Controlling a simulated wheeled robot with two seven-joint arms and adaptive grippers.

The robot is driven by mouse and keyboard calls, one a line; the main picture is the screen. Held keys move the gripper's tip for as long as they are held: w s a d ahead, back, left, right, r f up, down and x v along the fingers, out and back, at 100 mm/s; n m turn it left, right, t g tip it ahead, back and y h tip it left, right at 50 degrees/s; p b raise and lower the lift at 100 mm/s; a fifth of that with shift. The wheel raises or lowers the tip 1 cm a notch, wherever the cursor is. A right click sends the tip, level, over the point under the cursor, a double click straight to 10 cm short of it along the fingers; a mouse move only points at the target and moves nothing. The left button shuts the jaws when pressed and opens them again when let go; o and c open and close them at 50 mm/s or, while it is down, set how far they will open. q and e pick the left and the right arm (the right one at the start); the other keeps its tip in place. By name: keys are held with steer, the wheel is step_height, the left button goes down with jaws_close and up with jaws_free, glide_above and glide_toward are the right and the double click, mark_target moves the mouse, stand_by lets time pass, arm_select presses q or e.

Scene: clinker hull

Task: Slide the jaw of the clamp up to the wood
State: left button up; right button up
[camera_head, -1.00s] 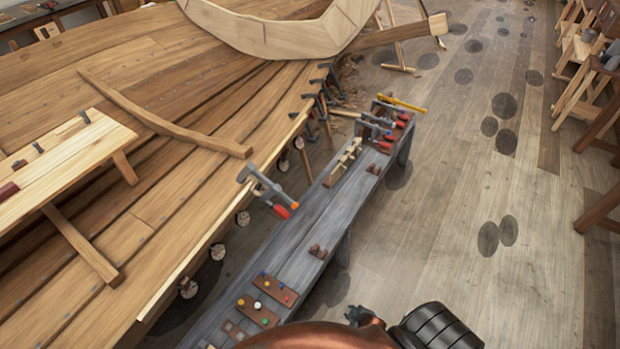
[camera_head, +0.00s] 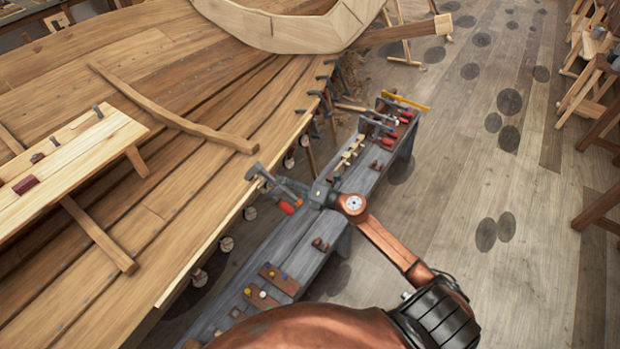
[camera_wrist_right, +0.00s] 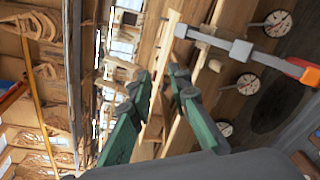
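The clamp (camera_head: 262,178) is a grey bar clamp with a red handle, hanging at the edge of the hull's wooden planking (camera_head: 215,222). In the right wrist view the clamp (camera_wrist_right: 215,42) lies at the upper right: a grey bar, a paler grey block and a red-orange end. Whether the jaw touches the wood cannot be told. My right gripper (camera_head: 305,190) is just right of the clamp in the head view. In the wrist view its green fingers (camera_wrist_right: 161,80) are apart with nothing gripped, left of the clamp. My left gripper is not in view.
A long grey bench (camera_head: 250,250) runs beside the hull, below my right arm, carrying small blocks and tools. More clamps (camera_head: 320,95) sit farther along the hull edge. A plank bench (camera_head: 75,155) stands at left. The floor at right is largely open.

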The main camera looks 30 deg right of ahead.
steer(key=a+n+g+y, duration=0.1)
steer(key=a+n+g, duration=0.15)
steer(key=n, duration=0.25)
steer(key=n+g+h+p, duration=0.2)
steer(key=n+g+h, duration=0.35)
steer(key=n, duration=0.25)
glide_toward(289, 192)
steer(key=shift+g+y, duration=0.25)
steer(key=shift+g, duration=0.05)
steer(key=b+x, duration=0.5)
steer(key=d+b+x, duration=0.1)
steer(key=b+x, duration=0.1)
steer(key=b, duration=0.1)
steer(key=shift+a+f, duration=0.1)
steer(key=shift+f, duration=0.25)
steer(key=shift+b+x, duration=0.75)
steer(key=shift+w+a, duration=0.1)
steer(key=shift+w, duration=0.05)
steer(key=shift+w+a+r, duration=0.1)
steer(key=shift+w+a, duration=0.1)
steer(key=shift+w, duration=0.1)
steer(key=shift+c, duration=0.4)
